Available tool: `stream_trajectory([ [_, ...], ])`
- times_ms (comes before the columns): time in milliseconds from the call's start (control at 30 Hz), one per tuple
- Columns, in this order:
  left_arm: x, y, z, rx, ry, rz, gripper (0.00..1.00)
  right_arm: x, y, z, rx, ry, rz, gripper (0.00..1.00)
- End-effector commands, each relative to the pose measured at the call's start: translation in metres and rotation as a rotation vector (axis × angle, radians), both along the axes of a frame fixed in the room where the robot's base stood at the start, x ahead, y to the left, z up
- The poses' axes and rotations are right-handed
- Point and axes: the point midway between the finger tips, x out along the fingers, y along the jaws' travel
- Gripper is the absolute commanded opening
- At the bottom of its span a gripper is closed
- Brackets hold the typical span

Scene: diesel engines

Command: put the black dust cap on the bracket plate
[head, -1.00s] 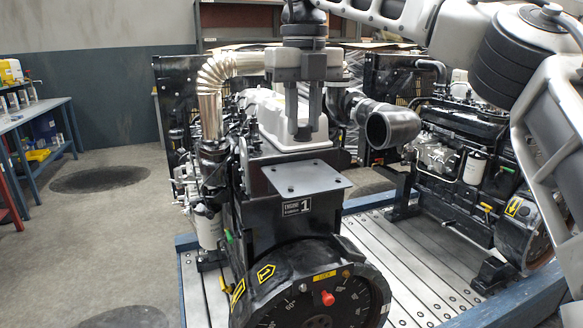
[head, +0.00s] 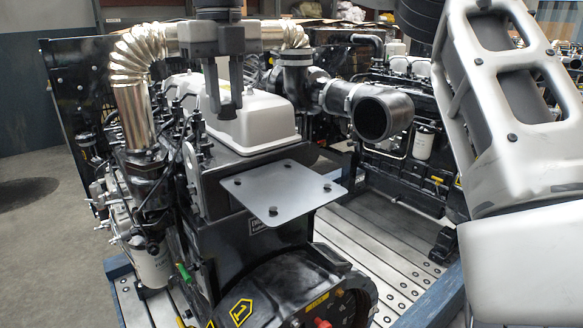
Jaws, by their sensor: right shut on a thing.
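The bracket plate (head: 283,188) is a flat grey plate with several dark bolt heads near its corners. It juts out from the near end of the engine, and its top is bare. My right gripper (head: 224,108) hangs fingers down, above and behind the plate's left side, in front of the light engine cover. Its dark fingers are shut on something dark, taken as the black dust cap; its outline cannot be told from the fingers. My left gripper is not in view.
A black pipe elbow (head: 384,116) with an open mouth stands to the right of the plate. A silver corrugated pipe (head: 132,100) rises at the left. The light engine cover (head: 255,122) lies behind the plate. A second engine stands at the right.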

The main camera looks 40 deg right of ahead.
Motion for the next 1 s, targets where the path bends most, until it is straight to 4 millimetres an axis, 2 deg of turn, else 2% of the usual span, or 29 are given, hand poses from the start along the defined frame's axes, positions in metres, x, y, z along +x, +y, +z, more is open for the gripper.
stream_trajectory([
  [33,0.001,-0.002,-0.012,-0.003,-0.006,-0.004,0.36,-0.007,-0.008,-0.012,-0.003,-0.005,-0.002,0.03],
  [200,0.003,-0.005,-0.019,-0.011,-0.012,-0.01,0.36,-0.028,-0.032,-0.024,0.0,-0.005,-0.003,0.03],
  [300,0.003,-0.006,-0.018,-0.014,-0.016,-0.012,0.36,-0.045,-0.049,-0.036,0.005,-0.001,-0.001,0.03],
  [500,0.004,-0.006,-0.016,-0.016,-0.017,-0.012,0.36,-0.062,-0.069,-0.068,0.006,0.0,0.002,0.03],
  [733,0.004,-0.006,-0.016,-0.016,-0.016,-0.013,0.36,-0.07,-0.079,-0.083,0.004,0.001,0.0,0.03],
  [1000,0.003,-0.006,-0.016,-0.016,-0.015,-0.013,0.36,-0.073,-0.082,-0.117,0.003,0.002,0.001,0.03],
])
